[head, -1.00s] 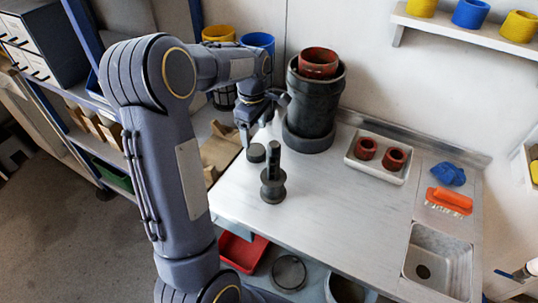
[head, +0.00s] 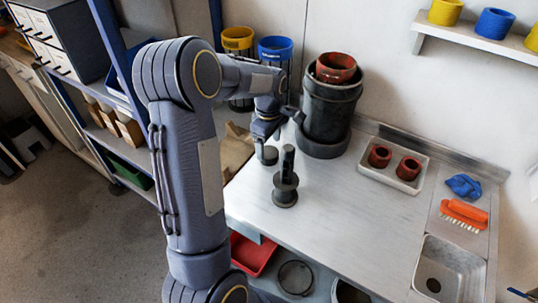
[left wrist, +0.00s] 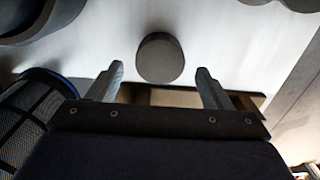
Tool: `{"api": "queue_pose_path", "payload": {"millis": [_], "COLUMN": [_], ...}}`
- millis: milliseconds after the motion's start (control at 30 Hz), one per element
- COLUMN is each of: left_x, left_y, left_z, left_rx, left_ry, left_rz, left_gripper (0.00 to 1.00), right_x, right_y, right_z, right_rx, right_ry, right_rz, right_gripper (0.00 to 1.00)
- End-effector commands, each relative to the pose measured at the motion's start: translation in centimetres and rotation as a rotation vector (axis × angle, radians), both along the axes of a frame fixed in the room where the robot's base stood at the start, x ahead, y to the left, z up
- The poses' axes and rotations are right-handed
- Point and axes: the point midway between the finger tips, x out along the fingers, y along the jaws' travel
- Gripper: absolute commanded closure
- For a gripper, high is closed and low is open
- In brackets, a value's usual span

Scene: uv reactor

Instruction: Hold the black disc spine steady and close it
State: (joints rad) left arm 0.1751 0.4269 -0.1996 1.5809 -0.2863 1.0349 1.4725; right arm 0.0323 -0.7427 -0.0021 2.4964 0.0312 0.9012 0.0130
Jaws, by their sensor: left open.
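The black disc spine (head: 286,188) stands upright on the metal worktop, a dark post rising from a wider round flange and base. A small dark round disc (head: 268,155) is just left of and behind it, near the worktop's left edge. My left gripper (head: 264,138) is above and behind this small disc, pointing down, open and empty. In the left wrist view, the small disc (left wrist: 160,57) shows beyond and between the two spread fingers (left wrist: 160,72). I cannot tell if the fingers are level with it. My right gripper is not in view.
A large dark cylinder (head: 329,112) with a red ring on top stands close to the right of my left gripper. A white tray (head: 393,168) with two red rings, an orange brush (head: 464,213) and a sink (head: 448,268) lie right. The front middle of the worktop is clear.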

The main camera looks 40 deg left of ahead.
Motion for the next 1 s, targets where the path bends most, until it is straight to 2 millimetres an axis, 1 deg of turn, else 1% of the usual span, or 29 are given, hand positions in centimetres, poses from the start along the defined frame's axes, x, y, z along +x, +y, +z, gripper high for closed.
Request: {"api": "queue_pose_path", "payload": {"millis": [33,100,233,333,600,633,900,967,1000], "left_x": [-0.1,-0.1,0.0,0.0,0.0,0.0,0.0,0.0,0.0], "left_y": [-0.1,-0.1,-0.1,0.0,-0.1,-0.1,-0.1,-0.1,-0.1], "left_z": [-1.0,-2.1,-3.4,-3.7,-3.7,-3.6,-3.6,-3.6,-3.6], "left_rx": [-0.002,-0.002,0.000,0.001,0.001,0.000,0.000,0.000,0.000], "left_ry": [0.006,0.006,0.003,0.001,0.000,0.000,0.001,0.000,0.000], "left_rz": [0.000,0.001,0.000,0.000,0.000,0.000,0.000,0.000,0.000], "left_gripper": [0.27,0.27,0.27,0.27,0.27,0.29,0.64,0.72,0.72], "right_x": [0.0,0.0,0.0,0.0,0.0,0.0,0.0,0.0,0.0], "right_y": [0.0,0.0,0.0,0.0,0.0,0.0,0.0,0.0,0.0], "right_z": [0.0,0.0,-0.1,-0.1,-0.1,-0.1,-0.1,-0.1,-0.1], "right_rx": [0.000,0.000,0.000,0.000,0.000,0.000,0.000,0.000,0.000], "right_ry": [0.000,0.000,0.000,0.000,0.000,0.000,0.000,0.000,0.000], "right_rz": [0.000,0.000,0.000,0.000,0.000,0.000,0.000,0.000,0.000], "right_gripper": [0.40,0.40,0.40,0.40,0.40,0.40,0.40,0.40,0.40]}}
